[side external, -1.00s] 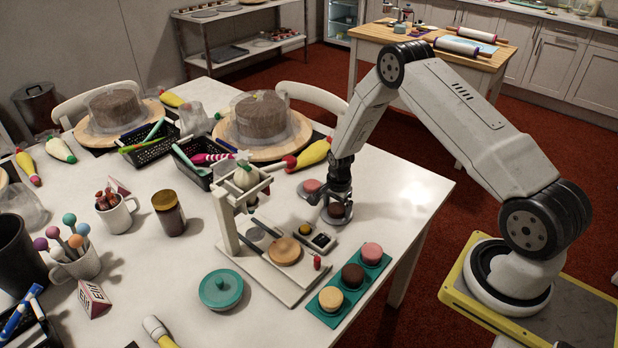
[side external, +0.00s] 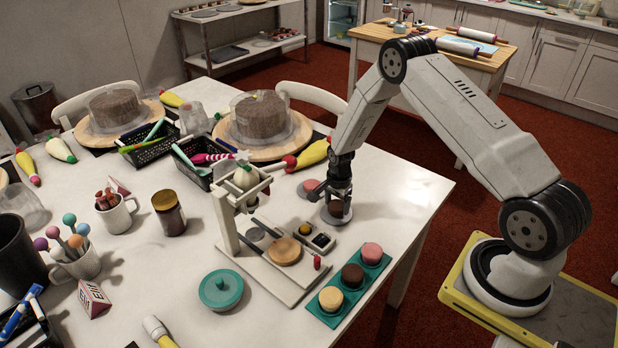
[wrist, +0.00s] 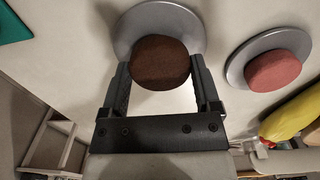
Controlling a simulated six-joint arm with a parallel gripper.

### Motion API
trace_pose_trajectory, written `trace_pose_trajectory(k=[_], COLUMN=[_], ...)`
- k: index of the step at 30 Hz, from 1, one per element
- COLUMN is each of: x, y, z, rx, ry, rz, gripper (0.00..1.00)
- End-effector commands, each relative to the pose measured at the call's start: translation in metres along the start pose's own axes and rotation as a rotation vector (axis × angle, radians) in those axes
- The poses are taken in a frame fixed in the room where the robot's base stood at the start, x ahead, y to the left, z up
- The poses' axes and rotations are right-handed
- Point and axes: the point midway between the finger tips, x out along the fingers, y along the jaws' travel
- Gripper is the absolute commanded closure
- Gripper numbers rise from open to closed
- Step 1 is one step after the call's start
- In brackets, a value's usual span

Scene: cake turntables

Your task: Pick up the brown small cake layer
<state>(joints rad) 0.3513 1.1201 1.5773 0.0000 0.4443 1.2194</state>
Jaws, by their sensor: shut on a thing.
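The brown small cake layer (side external: 337,209) is at a grey round plate (side external: 331,218) near the right edge of the white table. My gripper (side external: 337,197) is above it, pointing down, and shut on the cake layer. In the wrist view the brown cake layer (wrist: 160,62) sits between the two dark fingers of my gripper (wrist: 160,68). The grey plate (wrist: 128,30) shows behind it, off-centre from the cake. I cannot tell surely whether the cake clears the plate.
A pink cake layer (side external: 312,186) on another grey plate stands just left. A teal tray (side external: 318,312) holds yellow, brown and pink cakes nearer the camera. A white press stand (side external: 226,228) is to the left. A yellow piping bag (side external: 311,153) lies behind. The table's right corner is clear.

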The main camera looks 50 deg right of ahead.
Motion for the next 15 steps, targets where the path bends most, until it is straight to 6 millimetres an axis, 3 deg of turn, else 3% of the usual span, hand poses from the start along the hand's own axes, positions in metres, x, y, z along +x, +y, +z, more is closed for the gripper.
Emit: trace_pose_trajectory(k=[15], x=[-0.030], y=[0.000], z=[0.000], rx=[0.000], ry=[0.000], rz=[0.000], gripper=[0.48])
